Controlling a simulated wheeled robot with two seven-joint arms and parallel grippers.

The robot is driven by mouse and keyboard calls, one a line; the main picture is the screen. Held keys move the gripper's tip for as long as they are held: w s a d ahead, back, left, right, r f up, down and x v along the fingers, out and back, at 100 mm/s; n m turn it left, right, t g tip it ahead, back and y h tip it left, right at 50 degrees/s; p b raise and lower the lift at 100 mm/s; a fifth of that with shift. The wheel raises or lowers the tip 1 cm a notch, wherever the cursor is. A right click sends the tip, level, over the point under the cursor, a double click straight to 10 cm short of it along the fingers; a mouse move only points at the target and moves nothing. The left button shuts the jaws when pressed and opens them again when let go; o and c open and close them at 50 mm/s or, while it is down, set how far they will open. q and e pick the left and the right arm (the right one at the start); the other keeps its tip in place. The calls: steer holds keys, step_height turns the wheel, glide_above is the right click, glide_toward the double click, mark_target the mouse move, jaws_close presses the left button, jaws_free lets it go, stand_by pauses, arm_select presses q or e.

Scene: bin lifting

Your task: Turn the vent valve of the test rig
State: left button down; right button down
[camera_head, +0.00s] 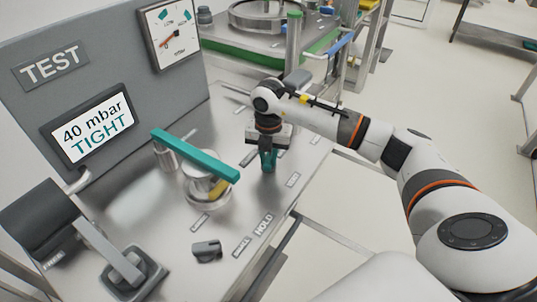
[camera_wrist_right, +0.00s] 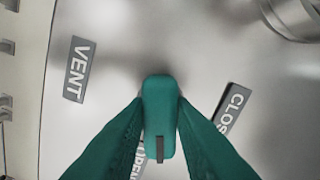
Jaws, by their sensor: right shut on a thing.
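The vent valve's teal handle (camera_wrist_right: 159,100) is seen from above in the right wrist view, with a dark mark near its lower end. My right gripper (camera_head: 268,165) points down at the right side of the steel rig top (camera_head: 135,205). Its teal fingers are closed on both sides of the handle. The handle lies roughly upright in the wrist picture, between a VENT label (camera_wrist_right: 77,69) at left and a CLOSED label (camera_wrist_right: 233,108) at right. The OPEN label (camera_wrist_right: 138,160) is partly hidden by a finger. In the head view the fingers hide the valve. My left gripper is not in view.
A long teal bar lever (camera_head: 195,154) crosses above a round steel fitting left of my right gripper. A dark knob (camera_head: 207,250) sits near HOLD and SMALL labels. The display (camera_head: 94,126) reads 40 mbar TIGHT, below a dial gauge (camera_head: 172,32). A grey lever fixture stands lower left.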

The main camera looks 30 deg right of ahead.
mark_target(269, 158)
steer(key=shift+m+p, duration=0.3)
steer(key=shift+m, duration=1.7)
steer(key=c, duration=1.2)
jaws_free()
steer(key=shift+c, duration=0.2)
step_height(269, 158, up, 12)
steer(key=b, duration=0.1)
steer(key=shift+b, duration=0.35)
